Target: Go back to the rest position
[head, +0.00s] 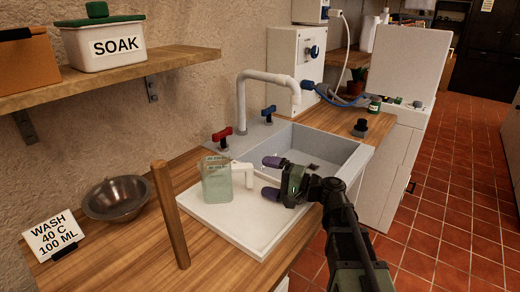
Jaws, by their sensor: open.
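My gripper (272,178) is open, its two dark purple fingertips apart and pointing left, over the right side of a white board (255,233) in front of the sink. A pale green translucent jug (217,181) with a white handle (243,174) stands upright on the board, left of the fingertips. A gap shows between the fingertips and the handle. My arm comes up from the lower right. The rest position itself is not marked in view.
A wooden post (169,215) stands left of the board, beside a metal bowl (117,198) and a WASH card (54,233). The sink (318,141) with a white tap (267,78) lies behind. A wall shelf (120,73) holds a SOAK box (96,48). Floor at right is clear.

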